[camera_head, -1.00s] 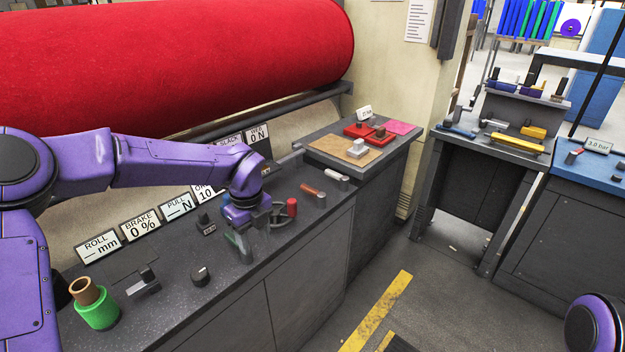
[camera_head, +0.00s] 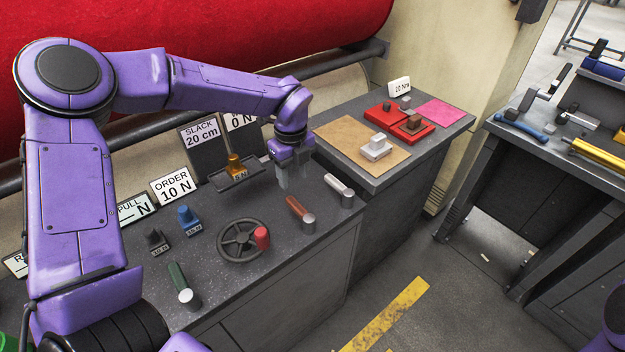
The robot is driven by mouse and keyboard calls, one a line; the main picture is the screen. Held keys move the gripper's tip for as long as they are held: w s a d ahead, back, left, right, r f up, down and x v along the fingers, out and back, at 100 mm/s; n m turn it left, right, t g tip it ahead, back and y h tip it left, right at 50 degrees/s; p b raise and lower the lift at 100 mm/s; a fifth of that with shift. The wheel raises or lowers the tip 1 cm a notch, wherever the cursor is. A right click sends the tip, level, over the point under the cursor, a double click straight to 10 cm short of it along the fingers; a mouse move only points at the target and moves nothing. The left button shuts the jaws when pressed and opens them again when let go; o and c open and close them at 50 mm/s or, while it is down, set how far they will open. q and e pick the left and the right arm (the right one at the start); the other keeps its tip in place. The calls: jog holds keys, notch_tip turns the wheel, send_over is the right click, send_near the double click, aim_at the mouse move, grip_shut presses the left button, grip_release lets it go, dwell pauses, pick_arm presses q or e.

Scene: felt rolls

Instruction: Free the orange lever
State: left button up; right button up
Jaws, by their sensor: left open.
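The orange-brown lever (camera_head: 297,208) lies on the dark bench top, with a grey cylinder (camera_head: 308,223) at its near end. Whether anything holds the lever fast cannot be told. My left gripper (camera_head: 283,181) is open, with its fingers pointing down just behind and slightly left of the lever's far end. Nothing shows between the fingers, and contact with the lever cannot be made out. A similar white lever (camera_head: 337,184) is to the right, and a green one (camera_head: 178,277) is at the front left. My right gripper is out of view.
A handwheel (camera_head: 238,241) with a red knob stands left of the orange lever. A pan (camera_head: 216,181) with a brass weight (camera_head: 235,166) is close left of my gripper. Blue (camera_head: 187,221) and black (camera_head: 155,242) weights stand further left. The adjoining bench (camera_head: 447,128) carries red blocks.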

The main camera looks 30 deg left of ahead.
aim_at(296, 203)
pick_arm(q)
jog(key=f, duration=0.2)
jog(key=f+p, duration=0.1)
jog(key=shift+s+f, duration=0.25)
jog(key=shift+f, duration=0.15)
jog(key=f, duration=0.4)
jog(key=f+p, duration=0.1)
jog(key=f, duration=0.1)
jog(key=shift+w+f, duration=0.2)
jog(key=shift+w, duration=0.05)
jog(key=shift+s, duration=0.1)
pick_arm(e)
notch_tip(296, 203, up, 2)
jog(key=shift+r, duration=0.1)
pick_arm(q)
grip_shut()
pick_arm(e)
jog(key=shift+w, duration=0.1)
